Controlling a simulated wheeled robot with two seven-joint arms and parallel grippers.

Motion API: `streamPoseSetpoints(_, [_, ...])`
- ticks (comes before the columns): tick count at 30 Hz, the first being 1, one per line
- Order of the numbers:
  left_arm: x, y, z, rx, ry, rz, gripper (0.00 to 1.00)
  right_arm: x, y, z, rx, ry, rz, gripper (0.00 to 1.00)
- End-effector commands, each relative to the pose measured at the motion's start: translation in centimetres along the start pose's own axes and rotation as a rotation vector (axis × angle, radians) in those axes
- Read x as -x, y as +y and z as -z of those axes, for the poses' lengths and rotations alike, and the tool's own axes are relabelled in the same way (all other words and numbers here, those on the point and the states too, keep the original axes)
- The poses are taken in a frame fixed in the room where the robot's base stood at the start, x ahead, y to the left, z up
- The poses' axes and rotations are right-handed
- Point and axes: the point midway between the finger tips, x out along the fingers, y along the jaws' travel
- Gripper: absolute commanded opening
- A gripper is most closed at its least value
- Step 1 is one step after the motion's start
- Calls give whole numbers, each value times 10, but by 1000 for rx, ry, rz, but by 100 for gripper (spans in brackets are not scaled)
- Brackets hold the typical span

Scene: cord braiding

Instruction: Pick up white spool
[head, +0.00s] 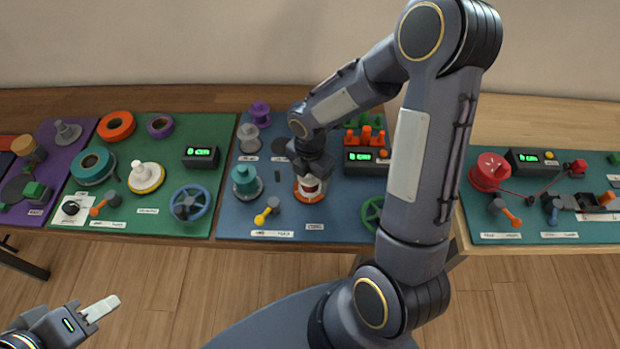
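A white spool-like piece with a dark red part (310,187) stands on an orange-rimmed base on the blue mat. My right gripper (311,174) points down right over it and covers its top. Whether the fingers are closed on it cannot be told. Another white spool-like piece (141,172) stands on a yellow-rimmed disc on the green mat, with no gripper near it. My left gripper (101,308) is at the bottom left, over the floor in front of the table, with a pale finger showing. Its opening cannot be made out.
A teal spool (246,181), a yellow-knobbed lever (265,214) and a green wheel (371,213) are near the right gripper. A counter box (365,158) stands behind. My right arm hides the mat's right part. A red spool (489,172) sits farther right.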

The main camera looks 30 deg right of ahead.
Motion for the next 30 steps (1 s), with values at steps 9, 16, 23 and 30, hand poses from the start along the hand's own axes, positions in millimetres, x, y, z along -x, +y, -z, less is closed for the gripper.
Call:
streamPoseSetpoints(9, [0, 0, 0, 0, 0, 0, 36, 0, 0, 0, 0, 0, 0, 35])
streamPoseSetpoints(16, [0, 0, 0, 0, 0, 0, 36, 2, 0, 0, 0, 0, -1, 35])
streamPoseSetpoints(23, [1, 0, 0, 0, 0, 0, 36, 20, 1, 0, -2, -1, -4, 35])
streamPoseSetpoints(30, [-2, -1, -1, 0, 0, 0, 36, 60, -5, 23, 4, -2, -7, 35])
